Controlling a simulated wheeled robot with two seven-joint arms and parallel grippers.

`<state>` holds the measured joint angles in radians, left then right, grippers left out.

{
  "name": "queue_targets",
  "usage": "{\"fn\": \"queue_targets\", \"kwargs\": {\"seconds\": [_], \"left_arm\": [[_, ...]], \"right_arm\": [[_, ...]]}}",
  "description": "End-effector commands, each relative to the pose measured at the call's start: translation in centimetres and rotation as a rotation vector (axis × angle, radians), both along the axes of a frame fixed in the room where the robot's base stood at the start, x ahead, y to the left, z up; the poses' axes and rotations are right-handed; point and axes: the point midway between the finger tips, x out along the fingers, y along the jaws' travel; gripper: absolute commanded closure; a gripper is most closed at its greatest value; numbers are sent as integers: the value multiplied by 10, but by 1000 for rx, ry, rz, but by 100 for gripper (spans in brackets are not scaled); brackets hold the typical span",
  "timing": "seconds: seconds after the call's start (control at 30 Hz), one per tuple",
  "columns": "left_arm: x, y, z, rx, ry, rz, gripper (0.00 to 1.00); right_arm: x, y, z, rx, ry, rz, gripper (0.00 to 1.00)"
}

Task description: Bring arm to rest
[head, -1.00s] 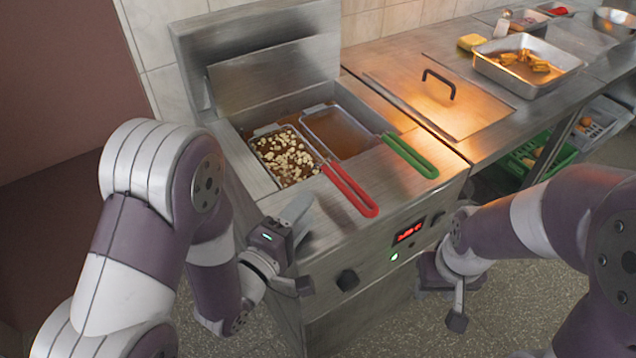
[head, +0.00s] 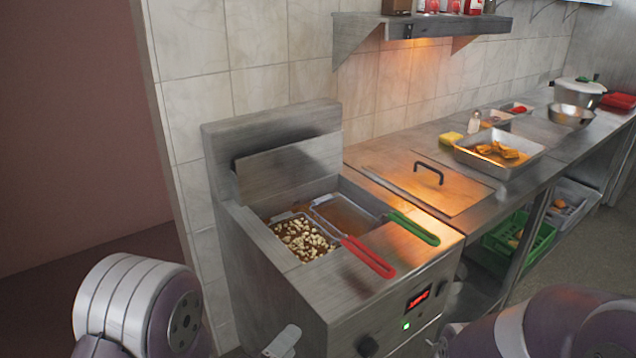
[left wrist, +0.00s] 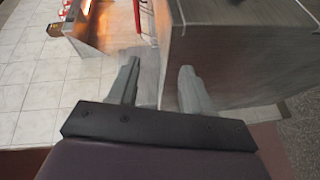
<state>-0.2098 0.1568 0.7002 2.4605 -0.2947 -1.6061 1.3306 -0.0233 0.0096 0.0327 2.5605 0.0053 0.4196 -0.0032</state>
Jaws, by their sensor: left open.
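My left gripper (left wrist: 158,85) is open and empty in the left wrist view, with its two grey fingers apart beside the fryer's steel panel (left wrist: 245,55). In the head view only a pale fingertip of it (head: 283,342) shows at the bottom edge, by the front left of the fryer (head: 300,290). My left arm (head: 140,310) fills the lower left. My right arm (head: 550,325) shows at the lower right, and its gripper is out of view.
The fryer holds a basket of pale pieces (head: 303,238) with a red handle (head: 368,257) and a second basket with a green handle (head: 412,228). A steel tray (head: 540,150) of fried food stands on the counter. A shelf (head: 350,40) hangs above.

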Motion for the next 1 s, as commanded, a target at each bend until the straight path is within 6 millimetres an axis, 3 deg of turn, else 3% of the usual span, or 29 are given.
{"fn": "queue_targets", "kwargs": {"seconds": [0.3,0.43,0.53,0.67,0.77,0.8,0.9,1.0], "left_arm": [[-14,18,-70,501,192,-82,51],[-26,37,-88,758,303,-169,51],[-42,58,-91,967,419,-281,51],[-77,92,-63,1206,616,-524,51],[-106,109,-15,1270,745,-716,51],[-112,114,11,1266,776,-755,51],[-101,120,48,1243,766,-693,51],[-93,124,63,1243,746,-653,51]], "right_arm": [[0,0,1,0,1,0,57],[0,0,8,0,1,0,57],[0,0,19,0,1,0,57],[0,0,44,0,1,0,57],[-1,0,68,0,1,0,57],[-1,0,80,0,1,0,57],[-1,0,94,0,0,0,57],[-1,0,100,0,1,0,57]]}}
